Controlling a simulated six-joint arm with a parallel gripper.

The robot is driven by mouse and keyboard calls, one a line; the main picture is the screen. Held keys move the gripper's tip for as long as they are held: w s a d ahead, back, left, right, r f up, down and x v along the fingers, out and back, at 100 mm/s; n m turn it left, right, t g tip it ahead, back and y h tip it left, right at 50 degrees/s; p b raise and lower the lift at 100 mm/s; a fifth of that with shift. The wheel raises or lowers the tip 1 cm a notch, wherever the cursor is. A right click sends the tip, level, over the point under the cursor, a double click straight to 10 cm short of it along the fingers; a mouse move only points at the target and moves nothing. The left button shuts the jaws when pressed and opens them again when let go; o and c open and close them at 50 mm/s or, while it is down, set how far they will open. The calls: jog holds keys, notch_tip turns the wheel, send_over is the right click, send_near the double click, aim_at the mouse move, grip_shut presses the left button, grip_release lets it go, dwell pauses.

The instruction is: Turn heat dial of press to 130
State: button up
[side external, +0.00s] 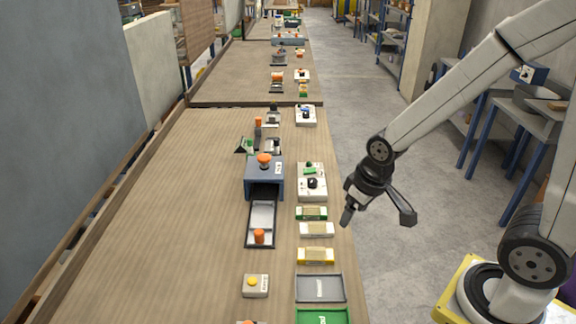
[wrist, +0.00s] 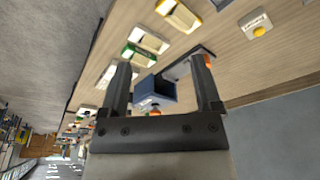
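The press (side external: 264,180) is a blue-grey box with an open front and an orange knob (side external: 264,159) on top. A white control box (side external: 312,190) with a black dial (side external: 312,183) and a green part stands just right of it. Which of these is the heat dial, and its setting, I cannot read. My gripper (side external: 378,216) is open and empty, in the air right of the table edge, apart from both. In the wrist view, the press (wrist: 158,92) shows between the open fingers (wrist: 161,68). My left finger hides part of the table there.
A sliding tray (side external: 262,218) with an orange handle extends from the press. Green, white and yellow holders (side external: 316,229) line the right table edge, with grey and green trays nearer. A yellow-button box (side external: 256,285) stands in front. The table's left side is clear.

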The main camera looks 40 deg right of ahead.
jog(key=w+d+n+g, duration=0.1)
jog(key=w+d, duration=0.2)
jog(key=w, duration=0.4)
jog(key=w+d, duration=0.3)
jog(key=w, duration=0.5)
jog(key=n+g, duration=0.1)
send_over(313, 180)
jog(key=a, duration=0.1)
jog(key=f, duration=0.4)
jog(key=shift+s+f, duration=0.3)
jog(key=shift+f, duration=0.1)
jog(key=shift+w+d+f+g, duration=0.3)
jog(key=shift+w+d, duration=0.1)
jog(key=shift+d, duration=0.1)
jog(key=shift+f, duration=0.1)
jog(key=shift+f, duration=3.8)
grip_shut()
